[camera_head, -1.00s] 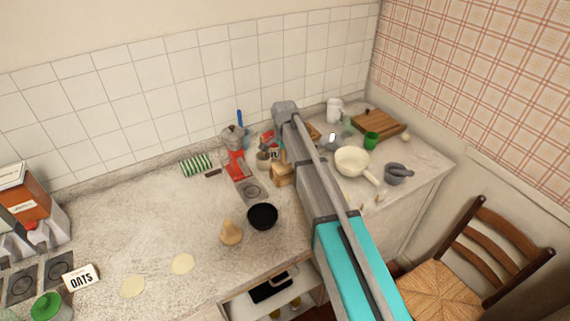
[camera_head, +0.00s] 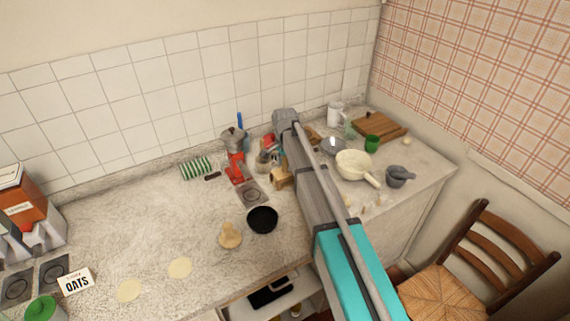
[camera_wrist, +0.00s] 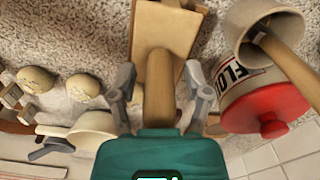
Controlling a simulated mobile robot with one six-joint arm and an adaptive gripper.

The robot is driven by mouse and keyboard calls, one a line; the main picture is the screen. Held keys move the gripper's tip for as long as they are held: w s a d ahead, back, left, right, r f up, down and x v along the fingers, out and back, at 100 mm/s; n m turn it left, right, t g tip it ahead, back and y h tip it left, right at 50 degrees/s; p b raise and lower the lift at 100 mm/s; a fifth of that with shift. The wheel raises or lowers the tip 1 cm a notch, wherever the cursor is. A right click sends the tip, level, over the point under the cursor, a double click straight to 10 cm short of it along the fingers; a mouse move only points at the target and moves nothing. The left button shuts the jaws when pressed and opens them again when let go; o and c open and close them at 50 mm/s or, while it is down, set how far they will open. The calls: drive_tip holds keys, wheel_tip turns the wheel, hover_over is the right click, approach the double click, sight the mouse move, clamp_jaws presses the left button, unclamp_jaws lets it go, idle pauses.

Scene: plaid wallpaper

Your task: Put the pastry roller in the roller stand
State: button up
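The pastry roller appears to be the brown wooden cylinder (camera_wrist: 158,88) in the middle of the wrist view, its rounded far end over a tan wooden block. This block (camera_wrist: 165,22) looks like the roller stand; whether the roller rests in it, I cannot tell. In the head view the stand (camera_head: 281,178) shows just left of my arm, partly hidden. My gripper (camera_wrist: 160,82) has one finger on each side of the roller, with a visible gap on both sides. It is open. In the head view the gripper is hidden behind my arm.
A flour canister with a red lid (camera_wrist: 265,105) and a grey crock (camera_wrist: 260,25) holding a wooden-handled utensil stand close on the right in the wrist view.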

idle(0.4)
wheel_tip(320, 180, up, 12)
drive_tip(key=p, duration=1.2)
drive_tip(key=shift+r, duration=0.1)
idle(0.8)
drive_tip(key=s+d+n, duration=0.8)
drive_tip(key=s+d, duration=1.5)
drive_tip(key=s, duration=0.3)
wheel_tip(320, 180, down, 8)
drive_tip(key=b, duration=0.8)
